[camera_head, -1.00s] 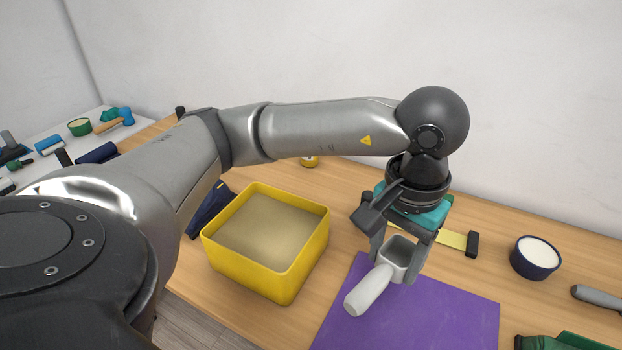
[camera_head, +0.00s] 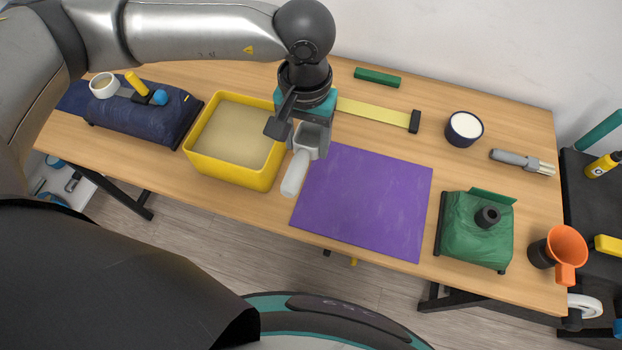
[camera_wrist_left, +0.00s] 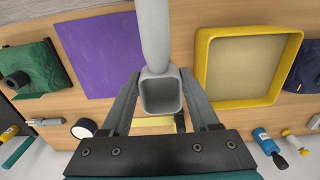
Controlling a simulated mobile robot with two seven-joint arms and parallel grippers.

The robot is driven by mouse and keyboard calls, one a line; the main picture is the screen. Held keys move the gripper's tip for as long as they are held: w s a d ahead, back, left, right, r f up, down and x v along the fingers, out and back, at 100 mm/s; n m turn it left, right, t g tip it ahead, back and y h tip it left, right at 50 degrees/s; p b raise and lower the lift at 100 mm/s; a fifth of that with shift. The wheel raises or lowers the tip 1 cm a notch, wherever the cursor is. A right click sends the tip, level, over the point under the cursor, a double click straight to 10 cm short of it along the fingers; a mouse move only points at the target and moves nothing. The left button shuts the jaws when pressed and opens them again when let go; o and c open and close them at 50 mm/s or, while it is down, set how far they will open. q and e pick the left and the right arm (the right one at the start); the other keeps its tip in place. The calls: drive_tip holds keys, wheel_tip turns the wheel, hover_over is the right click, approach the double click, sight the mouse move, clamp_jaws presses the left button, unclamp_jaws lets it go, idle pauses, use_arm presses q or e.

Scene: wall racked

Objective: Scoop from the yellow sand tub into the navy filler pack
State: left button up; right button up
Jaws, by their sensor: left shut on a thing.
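The yellow sand tub (camera_head: 272,172) stands left of centre, filled with tan sand (camera_head: 234,132). My left gripper (camera_head: 308,138) is shut on a pale grey scoop (camera_head: 295,174) between the tub and a purple mat. The scoop's handle points towards me. In the left wrist view, the scoop's square cup (camera_wrist_left: 161,94) sits between the fingers and looks empty. The navy filler pack (camera_head: 150,122) lies left of the tub. It shows only partly at the right edge of the left wrist view (camera_wrist_left: 304,72). My right gripper is not in view.
The purple mat (camera_head: 365,202) lies right of the tub. A green pack (camera_head: 475,236) with a black spout, an orange funnel (camera_head: 566,250), a navy bowl (camera_head: 464,129) of white stuff and a brush (camera_head: 522,161) lie farther right. A yellow strip (camera_head: 375,113) lies behind the mat.

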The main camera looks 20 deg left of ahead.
use_arm(q)
drive_tip(key=shift+d+r+p, duration=0.2)
drive_tip(key=shift+r+p, duration=0.05)
drive_tip(key=shift+p, duration=0.35)
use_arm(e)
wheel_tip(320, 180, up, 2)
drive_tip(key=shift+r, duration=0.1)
use_arm(q)
drive_tip(key=shift+f, duration=0.1)
hover_over(309, 198)
wheel_tip(309, 198, down, 14)
drive_tip(key=shift+p, duration=0.35)
drive_tip(key=shift+w+f, duration=0.1)
drive_tip(key=shift+f, duration=2.65)
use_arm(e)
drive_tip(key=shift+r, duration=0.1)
use_arm(q)
drive_tip(key=shift+b, duration=0.3)
drive_tip(key=o, duration=0.9)
drive_tip(key=shift+f, duration=0.2)
drive_tip(key=o, duration=0.5)
drive_tip(key=shift+r, duration=0.1)
